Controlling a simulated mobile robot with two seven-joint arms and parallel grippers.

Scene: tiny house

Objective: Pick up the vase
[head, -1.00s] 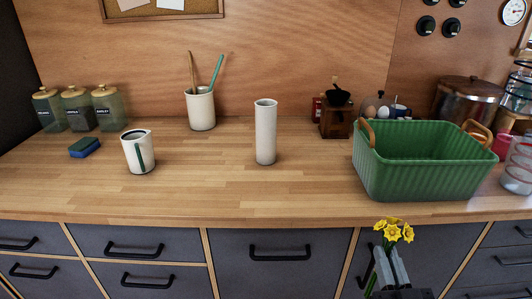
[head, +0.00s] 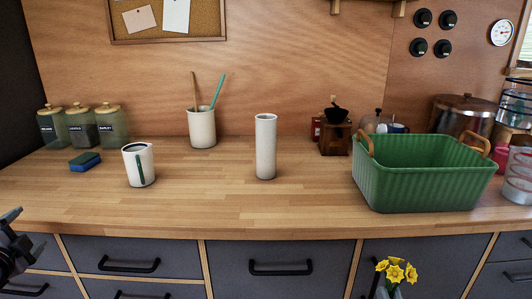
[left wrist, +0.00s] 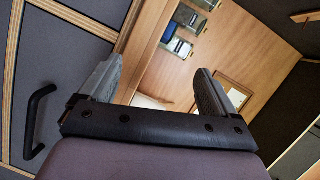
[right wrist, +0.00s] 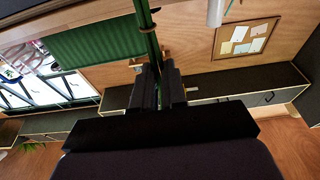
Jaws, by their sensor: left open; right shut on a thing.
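The vase, a tall white cylinder (head: 265,147), stands upright on the middle of the wooden counter. A white cylindrical end, probably the vase, shows at the top of the right wrist view (right wrist: 215,12). My left gripper (left wrist: 155,78) is open and empty, low in front of the drawers; part of it shows at the left edge of the head view (head: 10,250). My right gripper (right wrist: 158,72) is shut on the green stems of yellow flowers (head: 396,270), low in front of the counter, right of the vase. Its fingers are mostly below the head view.
A green basket (head: 425,182) stands right of the vase. A white mug (head: 133,167), a utensil crock (head: 201,128), a sponge (head: 85,161) and glass jars (head: 80,128) stand to the left. A coffee grinder (head: 335,137) is behind right. The counter (head: 225,210) before the vase is clear.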

